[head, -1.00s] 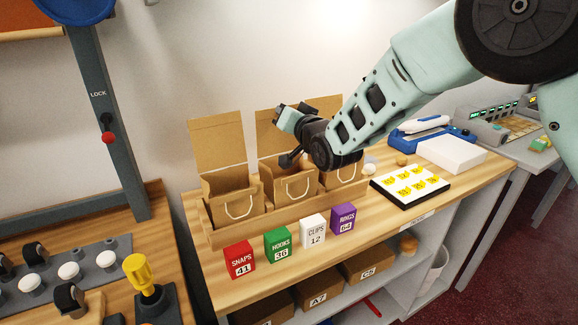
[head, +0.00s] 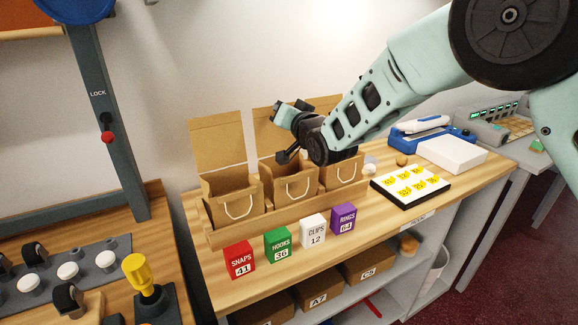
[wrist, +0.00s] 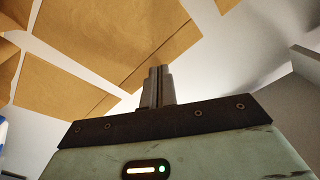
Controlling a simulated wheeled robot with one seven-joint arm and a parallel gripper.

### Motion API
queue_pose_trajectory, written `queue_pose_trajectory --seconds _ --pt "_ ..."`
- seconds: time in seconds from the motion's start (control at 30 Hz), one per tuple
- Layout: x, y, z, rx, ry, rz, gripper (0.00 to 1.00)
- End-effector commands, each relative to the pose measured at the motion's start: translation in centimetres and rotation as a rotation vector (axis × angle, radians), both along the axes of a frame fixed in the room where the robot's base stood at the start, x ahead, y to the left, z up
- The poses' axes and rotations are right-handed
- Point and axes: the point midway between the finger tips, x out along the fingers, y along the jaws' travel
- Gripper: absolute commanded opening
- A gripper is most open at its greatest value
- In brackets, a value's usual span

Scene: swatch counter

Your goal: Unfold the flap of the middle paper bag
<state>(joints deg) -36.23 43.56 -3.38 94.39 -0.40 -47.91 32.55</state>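Three brown paper bags stand in a row in a wooden tray (head: 225,236). The middle paper bag (head: 291,190) has its flap (head: 266,128) standing up behind it, partly hidden by my gripper and wrist. The left bag (head: 232,195) also has a raised flap (head: 218,145). The right bag (head: 345,172) is partly covered by my arm. My gripper is above the middle bag in the head view; in the wrist view my gripper (wrist: 157,72) has its fingers together with nothing between them. Their tips overlap the edge of a brown panel (wrist: 120,45); contact cannot be told.
Red (head: 239,259), green (head: 278,245), white (head: 313,230) and purple (head: 343,218) boxes stand in front of the tray. A board with yellow tags (head: 411,187) and a white box (head: 451,154) lie to the right. The wall is close behind the flaps.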

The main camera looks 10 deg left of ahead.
Motion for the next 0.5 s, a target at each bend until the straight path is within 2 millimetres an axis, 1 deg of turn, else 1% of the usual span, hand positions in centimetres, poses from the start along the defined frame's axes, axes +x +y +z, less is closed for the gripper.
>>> queue_pose_trajectory --seconds 0.5 --pt "-4.1 -2.8 -0.2 0.001 0.0 0.0 0.0"
